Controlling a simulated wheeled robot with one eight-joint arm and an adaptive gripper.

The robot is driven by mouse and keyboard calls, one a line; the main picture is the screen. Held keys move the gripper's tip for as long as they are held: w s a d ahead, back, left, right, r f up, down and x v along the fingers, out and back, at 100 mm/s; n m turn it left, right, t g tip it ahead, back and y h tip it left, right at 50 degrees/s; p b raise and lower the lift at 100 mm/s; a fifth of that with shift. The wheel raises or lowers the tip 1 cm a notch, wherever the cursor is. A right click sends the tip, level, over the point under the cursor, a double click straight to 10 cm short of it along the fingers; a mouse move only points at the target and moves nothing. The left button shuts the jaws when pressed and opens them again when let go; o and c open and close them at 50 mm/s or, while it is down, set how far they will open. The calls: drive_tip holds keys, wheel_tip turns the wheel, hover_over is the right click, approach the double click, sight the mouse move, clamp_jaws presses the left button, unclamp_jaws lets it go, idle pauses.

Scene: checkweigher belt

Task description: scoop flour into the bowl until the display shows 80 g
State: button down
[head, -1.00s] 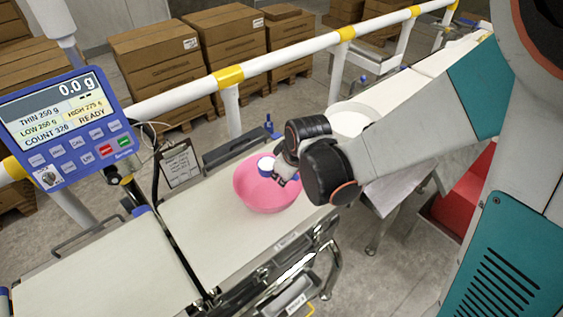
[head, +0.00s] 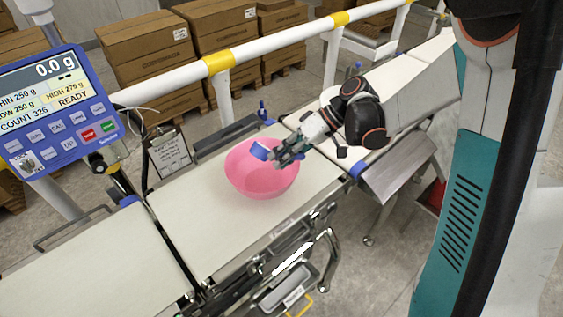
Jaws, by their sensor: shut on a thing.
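The pink bowl (head: 250,180) stands on the pale belt in the middle of the head view. A small blue scoop (head: 260,151) is over the bowl's upper part, tilted so that I see its blue side. My gripper (head: 277,156) is shut on the scoop at the bowl's right side. I cannot tell whether flour is in the scoop or the bowl. The display (head: 52,88) at the left reads 0.0 g and READY. A round white container (head: 329,95), partly hidden by my arm, stands behind on the belt; its contents are not visible.
A white rail (head: 180,84) with yellow bands runs behind the belt, with cardboard boxes (head: 145,50) beyond. A clipboard (head: 169,153) stands left of the bowl. The belt (head: 95,262) at the front left is clear.

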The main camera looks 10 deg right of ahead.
drive_tip(key=shift+w+d+f+m+g+y+b, duration=0.1)
drive_tip(key=shift+f+m+g+y+b, duration=0.25)
drive_tip(key=shift+y+b, duration=0.7)
drive_tip(key=shift+w+d+f+m+g+y+b, duration=0.15)
drive_tip(key=shift+g+y+b, duration=0.3)
drive_tip(key=shift+b, duration=1.05)
drive_tip(key=shift+s+y+b, duration=0.1)
drive_tip(key=shift+y+b, duration=0.2)
drive_tip(key=shift+b, duration=0.2)
drive_tip(key=shift+g, duration=0.4)
drive_tip(key=shift+r, duration=0.1)
